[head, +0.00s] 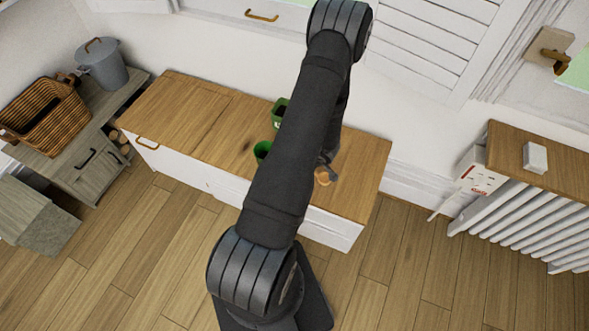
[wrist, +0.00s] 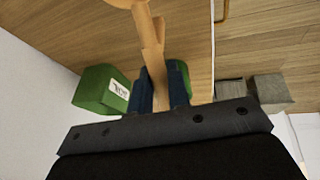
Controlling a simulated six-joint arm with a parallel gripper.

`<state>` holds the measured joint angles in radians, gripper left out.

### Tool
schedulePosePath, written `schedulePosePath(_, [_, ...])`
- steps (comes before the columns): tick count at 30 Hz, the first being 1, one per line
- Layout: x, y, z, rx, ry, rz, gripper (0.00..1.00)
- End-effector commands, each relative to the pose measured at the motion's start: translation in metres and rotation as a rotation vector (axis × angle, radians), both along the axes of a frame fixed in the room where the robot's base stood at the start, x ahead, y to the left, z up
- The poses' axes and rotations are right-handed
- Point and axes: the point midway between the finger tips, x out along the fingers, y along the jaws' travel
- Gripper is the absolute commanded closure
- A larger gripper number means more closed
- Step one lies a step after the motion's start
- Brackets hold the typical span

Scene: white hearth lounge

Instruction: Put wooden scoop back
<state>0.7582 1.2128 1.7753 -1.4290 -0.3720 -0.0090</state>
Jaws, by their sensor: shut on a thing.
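The wooden scoop (wrist: 152,50) is in my gripper (wrist: 159,85). The two dark fingers are shut on its handle, and its round end reaches the top edge of the wrist view. In the head view the scoop (head: 322,177) shows as a small tan shape by my gripper (head: 328,161), over the right part of the wooden cabinet top (head: 195,115). Whether the scoop touches the top cannot be told. A green labelled box (head: 280,108) and a green cup (head: 262,150) stand left of my gripper, partly hidden by my arm. The box (wrist: 97,90) is left of the fingers in the wrist view.
The cabinet top's left half is clear. A grey side unit (head: 98,155) with a wicker basket (head: 45,115) and a grey bucket (head: 102,65) stands at left. A white radiator (head: 525,225) with a wooden shelf is at right. A wall is behind.

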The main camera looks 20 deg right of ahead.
Motion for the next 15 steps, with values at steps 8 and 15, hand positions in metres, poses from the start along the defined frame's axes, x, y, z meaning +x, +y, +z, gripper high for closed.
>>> schedulePosePath(8, [0.042,0.027,-0.03,0.001,0.0,0.001,1.0])
schedulePosePath(15, [0.047,0.029,-0.041,0.001,0.0,-0.002,1.0])
